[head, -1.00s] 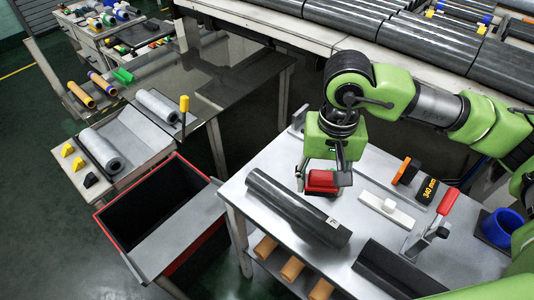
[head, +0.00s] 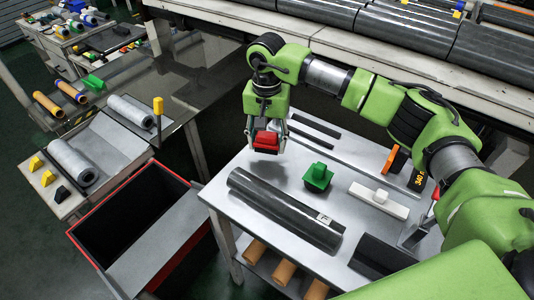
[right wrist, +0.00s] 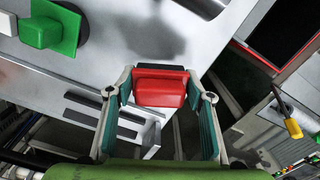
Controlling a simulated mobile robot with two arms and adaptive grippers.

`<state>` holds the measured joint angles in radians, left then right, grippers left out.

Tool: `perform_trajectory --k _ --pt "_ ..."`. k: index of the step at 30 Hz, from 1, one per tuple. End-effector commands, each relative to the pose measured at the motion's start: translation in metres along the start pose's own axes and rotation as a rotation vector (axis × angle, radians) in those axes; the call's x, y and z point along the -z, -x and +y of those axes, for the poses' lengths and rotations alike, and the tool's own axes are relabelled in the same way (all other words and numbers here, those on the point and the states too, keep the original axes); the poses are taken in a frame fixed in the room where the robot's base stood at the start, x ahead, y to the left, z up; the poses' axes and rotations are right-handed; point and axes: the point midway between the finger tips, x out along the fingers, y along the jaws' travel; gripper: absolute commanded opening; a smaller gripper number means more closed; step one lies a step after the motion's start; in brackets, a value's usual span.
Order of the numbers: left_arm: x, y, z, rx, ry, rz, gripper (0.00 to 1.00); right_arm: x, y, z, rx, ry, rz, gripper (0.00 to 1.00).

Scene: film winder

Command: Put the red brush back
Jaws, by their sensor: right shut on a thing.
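My right gripper (head: 265,147) is shut on the red brush (head: 265,139). It holds the brush above the back left edge of the grey table (head: 228,182), and a soft shadow lies on the table below. In the right wrist view the red brush (right wrist: 160,86) sits between the fingertips (right wrist: 161,96), with a dark strip along its far side. A green brush (head: 318,178) stands on the table to the right of the gripper, and it also shows in the right wrist view (right wrist: 45,33). My left gripper is not in view.
Two dark strips (head: 315,131) lie at the table's back. A dark roll (head: 285,210) lies in front of the green brush. A red-rimmed bin (head: 84,252) stands left.

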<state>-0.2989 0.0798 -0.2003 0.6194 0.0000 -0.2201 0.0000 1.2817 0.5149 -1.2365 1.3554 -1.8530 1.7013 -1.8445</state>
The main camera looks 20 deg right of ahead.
Motion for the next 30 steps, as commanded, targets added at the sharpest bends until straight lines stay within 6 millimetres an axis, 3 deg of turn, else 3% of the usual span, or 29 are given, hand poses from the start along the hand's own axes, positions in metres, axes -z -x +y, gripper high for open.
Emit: perform_trajectory --k 5,11,23,24,25,30 --pt "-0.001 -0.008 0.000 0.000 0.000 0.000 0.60 0.008 -0.011 -0.002 0.001 -0.001 0.000 0.31" --pt "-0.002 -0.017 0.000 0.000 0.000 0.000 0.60 0.007 -0.038 -0.002 0.000 0.000 -0.002 0.31" --pt "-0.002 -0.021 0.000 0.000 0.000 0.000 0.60 0.008 -0.043 -0.002 0.001 0.000 0.001 0.31" --pt "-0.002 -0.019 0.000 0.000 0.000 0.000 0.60 0.008 -0.042 -0.002 0.001 0.000 0.000 0.56" --pt "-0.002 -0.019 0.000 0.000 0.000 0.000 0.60 0.008 -0.042 -0.002 0.001 0.000 0.000 0.64" --pt "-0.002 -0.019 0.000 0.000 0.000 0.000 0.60 0.008 -0.042 -0.002 0.001 0.000 0.000 0.65"
